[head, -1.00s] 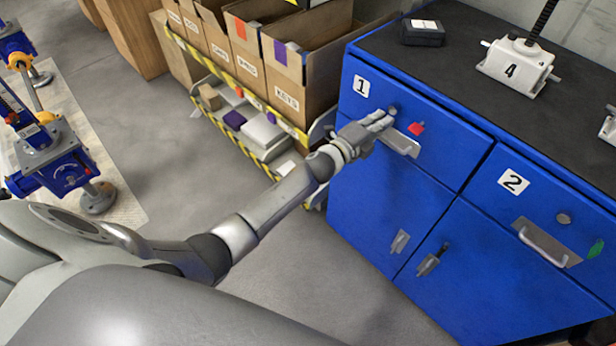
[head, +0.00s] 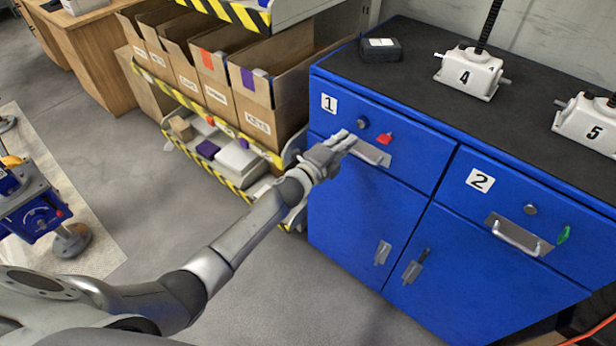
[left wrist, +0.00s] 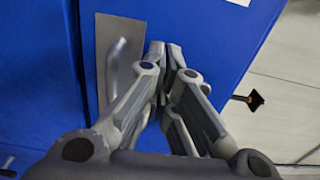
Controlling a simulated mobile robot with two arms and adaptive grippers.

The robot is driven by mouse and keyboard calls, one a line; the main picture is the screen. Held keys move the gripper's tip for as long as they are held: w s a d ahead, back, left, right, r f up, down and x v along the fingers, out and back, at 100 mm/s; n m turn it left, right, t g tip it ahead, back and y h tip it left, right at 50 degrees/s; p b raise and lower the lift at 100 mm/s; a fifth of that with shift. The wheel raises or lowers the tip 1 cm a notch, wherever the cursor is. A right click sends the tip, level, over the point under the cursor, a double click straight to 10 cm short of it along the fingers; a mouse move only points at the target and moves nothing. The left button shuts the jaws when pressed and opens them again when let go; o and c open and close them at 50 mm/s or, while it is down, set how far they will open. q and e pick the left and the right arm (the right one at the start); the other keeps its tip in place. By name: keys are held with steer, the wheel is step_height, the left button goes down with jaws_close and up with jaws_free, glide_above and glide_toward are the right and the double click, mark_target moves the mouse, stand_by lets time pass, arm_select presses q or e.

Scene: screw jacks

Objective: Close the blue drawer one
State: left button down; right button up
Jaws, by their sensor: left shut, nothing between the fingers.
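Blue drawer one (head: 420,152) is the upper left drawer of the blue cabinet, with a "1" label, a round lock, a red tag and a metal handle (head: 371,154). Its front looks flush, or nearly so, with the cabinet face. My left gripper (head: 344,141) is shut and empty, with its fingertips at the drawer front by the handle's left end. In the left wrist view the shut fingertips (left wrist: 166,52) point at the blue front (left wrist: 205,45) beside the handle (left wrist: 118,65). I cannot tell whether they touch it. My right gripper is not in view.
Drawer two (head: 575,232) and lower doors with small handles are on the same cabinet. White screw jacks (head: 468,72) and a black box (head: 380,50) stand on its black top (head: 425,85). A shelf rack with cardboard boxes (head: 240,110) stands close left. The grey floor in front is clear.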

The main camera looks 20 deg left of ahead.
arm_select(q)
steer(key=v, duration=1.1)
steer(key=s+a+f+n+g+y, duration=0.2)
steer(key=s+f+n+g, duration=0.3)
steer(key=f, duration=0.7)
steer(key=s+a+f+n+y, duration=0.25)
steer(key=s+f, duration=0.45)
steer(key=f, duration=0.5)
steer(key=s+a+f+n+g+y, duration=0.1)
steer(key=s+a+f+n+g, duration=0.4)
steer(key=f, duration=0.6)
steer(key=s+d+f+n+g, duration=0.1)
steer(key=s+f, duration=0.4)
steer(key=s, duration=0.6)
steer(key=s+d+f+n+g, duration=0.1)
steer(key=s+f+n+g, duration=0.2)
steer(key=s, duration=0.9)
steer(key=s+d+f+n+g, duration=0.1)
steer(key=s+f+n+g, duration=0.1)
steer(key=s+f, duration=0.5)
steer(key=s+n, duration=0.1)
steer(key=s, duration=0.4)
steer(key=shift+s+f+y+b, duration=0.2)
steer(key=shift+f+y+b, duration=0.15)
steer(key=shift+f+b, duration=0.05)
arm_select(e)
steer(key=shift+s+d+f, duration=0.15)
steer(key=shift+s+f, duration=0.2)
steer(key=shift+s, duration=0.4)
